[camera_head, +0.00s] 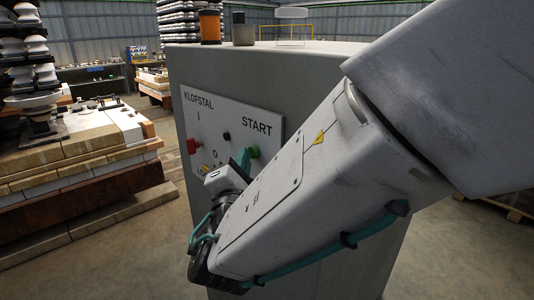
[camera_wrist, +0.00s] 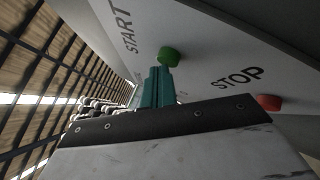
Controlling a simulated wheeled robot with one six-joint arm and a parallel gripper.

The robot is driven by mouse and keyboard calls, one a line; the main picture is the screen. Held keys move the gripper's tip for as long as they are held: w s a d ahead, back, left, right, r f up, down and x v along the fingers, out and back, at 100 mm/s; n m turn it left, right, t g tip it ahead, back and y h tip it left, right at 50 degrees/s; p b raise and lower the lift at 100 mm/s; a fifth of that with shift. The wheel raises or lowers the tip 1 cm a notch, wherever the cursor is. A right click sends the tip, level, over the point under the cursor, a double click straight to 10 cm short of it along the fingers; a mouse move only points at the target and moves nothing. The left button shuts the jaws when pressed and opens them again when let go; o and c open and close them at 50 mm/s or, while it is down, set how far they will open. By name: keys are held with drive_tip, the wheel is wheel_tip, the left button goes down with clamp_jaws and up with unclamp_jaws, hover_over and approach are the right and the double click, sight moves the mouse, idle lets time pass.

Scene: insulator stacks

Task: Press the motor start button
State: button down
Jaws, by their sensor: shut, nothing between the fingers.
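The green button (camera_head: 254,151) sits under the word START on the white panel (camera_head: 190,108) of a grey cabinet. In the wrist view the green button (camera_wrist: 169,56) stands just beyond the fingertips. My gripper (camera_head: 244,158) has teal fingers, closed together and empty, pointing at the panel beside the green button. In the wrist view my gripper (camera_wrist: 159,72) overlaps the button's lower edge. I cannot tell whether they touch. The red button (camera_wrist: 268,102) is by the word STOP, to the right. My arm hides the panel's lower right part.
A red button (camera_head: 193,146) and a black knob (camera_head: 227,136) are also on the panel. An orange jar (camera_head: 209,27) and a grey jar (camera_head: 243,34) stand on the cabinet (camera_head: 320,62). Bare floor lies between.

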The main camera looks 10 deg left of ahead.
drive_tip(key=shift+w+d, duration=0.15)
drive_tip(key=shift+w, duration=0.05)
drive_tip(key=shift+s, duration=0.1)
idle(0.4)
drive_tip(key=shift+s+a, duration=0.6)
drive_tip(key=s+a, duration=0.3)
drive_tip(key=s, duration=0.1)
drive_tip(key=shift+a, duration=0.15)
idle(0.3)
drive_tip(key=shift+w, duration=0.1)
idle(0.4)
